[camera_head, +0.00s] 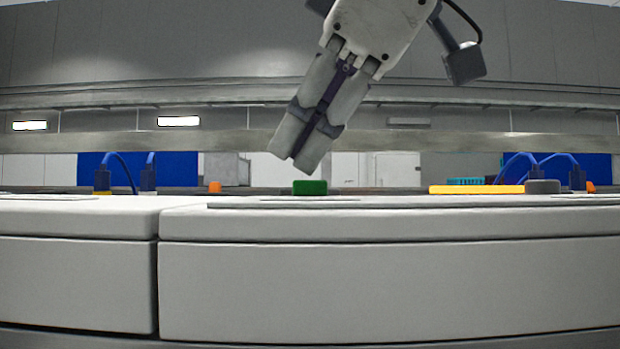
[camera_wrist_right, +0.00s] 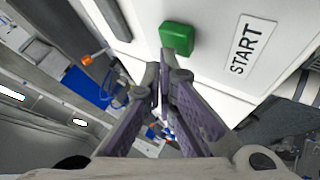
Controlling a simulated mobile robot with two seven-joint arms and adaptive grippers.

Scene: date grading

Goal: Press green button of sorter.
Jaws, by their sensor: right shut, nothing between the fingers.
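The green button (camera_head: 310,187) sits on top of the white sorter (camera_head: 390,222), near the middle of the head view. In the right wrist view the green button (camera_wrist_right: 177,38) stands out from the white panel, beside a label (camera_wrist_right: 243,45) reading START. My right gripper (camera_head: 298,166) is shut and empty, pointing down and left just above the button in the head view. In the right wrist view the fingertips (camera_wrist_right: 165,62) appear close to the button's edge; I cannot tell whether they touch it. My left gripper is in neither view.
A grey button (camera_head: 543,187) and a yellow strip (camera_head: 476,189) lie to the right on the sorter top. Small orange parts (camera_head: 215,187) show behind the edge. Blue panels (camera_head: 178,169) with dark blue devices (camera_head: 102,180) stand behind. The space left of my gripper is free.

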